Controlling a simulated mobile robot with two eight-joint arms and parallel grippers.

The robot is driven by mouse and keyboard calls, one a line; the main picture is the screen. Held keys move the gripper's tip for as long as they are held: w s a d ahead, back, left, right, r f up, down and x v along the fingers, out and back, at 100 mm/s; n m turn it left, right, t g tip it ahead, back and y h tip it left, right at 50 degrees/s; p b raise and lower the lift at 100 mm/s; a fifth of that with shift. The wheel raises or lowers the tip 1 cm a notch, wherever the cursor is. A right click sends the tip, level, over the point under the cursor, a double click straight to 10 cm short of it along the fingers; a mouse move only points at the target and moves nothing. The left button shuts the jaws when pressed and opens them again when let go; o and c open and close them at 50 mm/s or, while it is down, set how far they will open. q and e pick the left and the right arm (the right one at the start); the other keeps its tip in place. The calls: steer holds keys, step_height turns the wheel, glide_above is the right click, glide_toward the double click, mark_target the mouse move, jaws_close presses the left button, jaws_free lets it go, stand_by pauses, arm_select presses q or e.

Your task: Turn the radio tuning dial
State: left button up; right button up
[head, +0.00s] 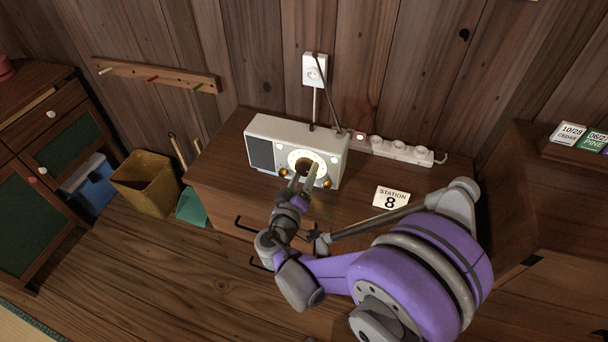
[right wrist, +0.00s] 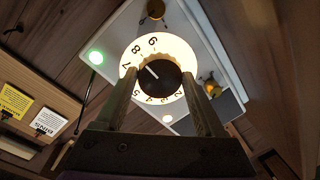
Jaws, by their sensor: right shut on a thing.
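The white radio (head: 293,133) stands on the wooden cabinet against the wall, with a dark speaker grille at its left. Its lit round dial face (right wrist: 166,46) carries numbers, and the dark tuning knob (right wrist: 160,77) sits in its middle. The knob's white pointer line aims roughly between 7 and 8. My right gripper (head: 302,178) is shut on the tuning knob, one finger on each side, as the right wrist view shows. A card (head: 391,198) reading "STATION 8" lies on the cabinet top, right of the radio. My left gripper is not in view.
Small orange knobs (head: 327,183) flank the dial. A power strip (head: 402,150) lies behind on the cabinet (head: 222,168), below a wall outlet (head: 315,69). A bin (head: 145,184) and blue box (head: 88,181) stand at left.

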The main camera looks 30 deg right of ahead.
steer(key=o, duration=1.4)
steer(key=shift+c, duration=0.2)
steer(key=f+v, duration=0.1)
steer(key=v, duration=0.9)
steer(key=shift+s+a+r+p, duration=0.3)
steer(key=shift+r+p, duration=0.05)
steer(key=shift+r, duration=0.15)
